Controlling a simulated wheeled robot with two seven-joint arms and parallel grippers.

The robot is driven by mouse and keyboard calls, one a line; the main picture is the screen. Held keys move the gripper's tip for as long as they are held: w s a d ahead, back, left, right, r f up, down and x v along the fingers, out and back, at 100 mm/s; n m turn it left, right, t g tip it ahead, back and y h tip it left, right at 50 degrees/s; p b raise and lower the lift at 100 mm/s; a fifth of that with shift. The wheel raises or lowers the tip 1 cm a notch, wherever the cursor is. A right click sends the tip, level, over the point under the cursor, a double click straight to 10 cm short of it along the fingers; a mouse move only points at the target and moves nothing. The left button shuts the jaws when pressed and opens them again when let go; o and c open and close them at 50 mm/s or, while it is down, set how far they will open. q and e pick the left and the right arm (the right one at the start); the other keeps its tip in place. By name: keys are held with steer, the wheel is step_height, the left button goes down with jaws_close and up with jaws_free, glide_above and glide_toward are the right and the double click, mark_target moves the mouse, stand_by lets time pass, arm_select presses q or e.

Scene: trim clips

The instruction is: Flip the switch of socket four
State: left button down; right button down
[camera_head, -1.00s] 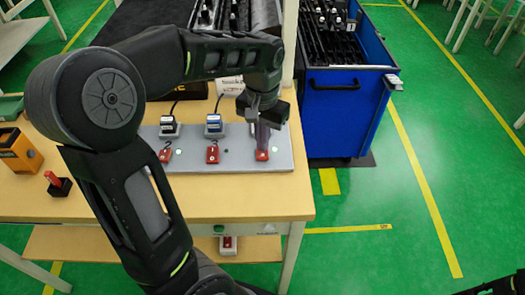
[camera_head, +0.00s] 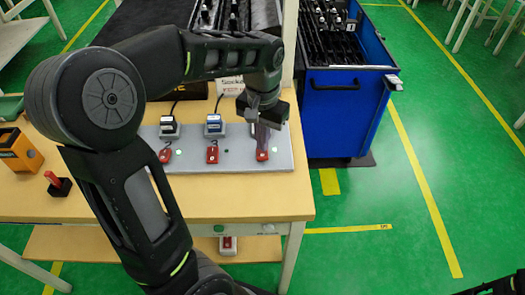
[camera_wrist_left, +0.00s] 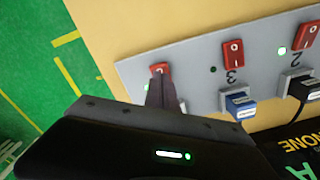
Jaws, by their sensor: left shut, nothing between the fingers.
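A grey socket panel (camera_head: 190,180) lies on the wooden table, with a row of red rocker switches. The rightmost switch (camera_head: 262,155) in the head view is beside the one marked 3 and also shows in the wrist view (camera_wrist_left: 160,68); its own number is hidden. My left gripper (camera_head: 264,148) is shut and empty, pointing down with its fingertips at that switch. In the wrist view the fingers (camera_wrist_left: 162,84) cover part of it, and I cannot tell whether they touch. The switch marked 3 (camera_wrist_left: 233,53) and the switch marked 2 (camera_wrist_left: 302,36) are in clear view.
Plugs sit behind the switches, such as the blue plug (camera_wrist_left: 240,104). A green light is lit beside switch 2; the one beside switch 3 is dark. An orange box (camera_head: 18,152) and a red-topped black item (camera_head: 58,184) are at left. A blue cart (camera_head: 345,110) stands right.

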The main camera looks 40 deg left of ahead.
mark_target(262, 154)
arm_select(q)
steer(key=shift+f+b, duration=1)
steer(key=shift+f, duration=0.4)
stand_by(0.9)
step_height(262, 154, up, 7)
steer(key=p, duration=0.6)
stand_by(0.8)
